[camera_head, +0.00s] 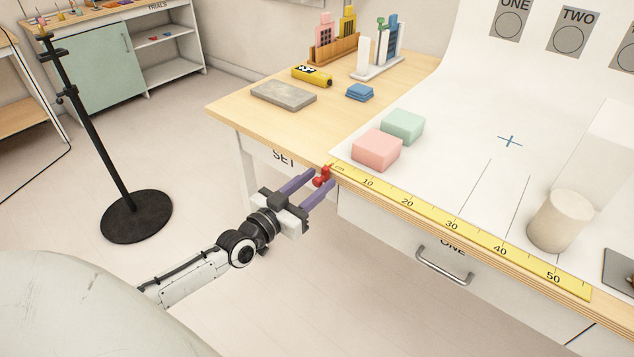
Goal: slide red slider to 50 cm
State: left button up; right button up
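The red slider (322,176) sits at the left, low-number end of the yellow ruler (432,216), which runs along the table's front edge with marks from 10 to 50. My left gripper (318,186) is at the slider, its two purple fingers apart, one on each side of the red knob. The fingers look open around it; I see no clear contact. The 50 mark is far to the right along the ruler. My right gripper is not in view.
A pink block (377,150) and a green block (403,126) stand behind the ruler. A cream cylinder (562,221) stands near the 50 mark. A drawer handle (444,265) sticks out below the edge. A black stand (136,217) is at left.

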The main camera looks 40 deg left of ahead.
pick_arm(q)
jog(key=shift+w, duration=0.4)
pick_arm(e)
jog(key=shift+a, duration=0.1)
pick_arm(q)
grip_shut()
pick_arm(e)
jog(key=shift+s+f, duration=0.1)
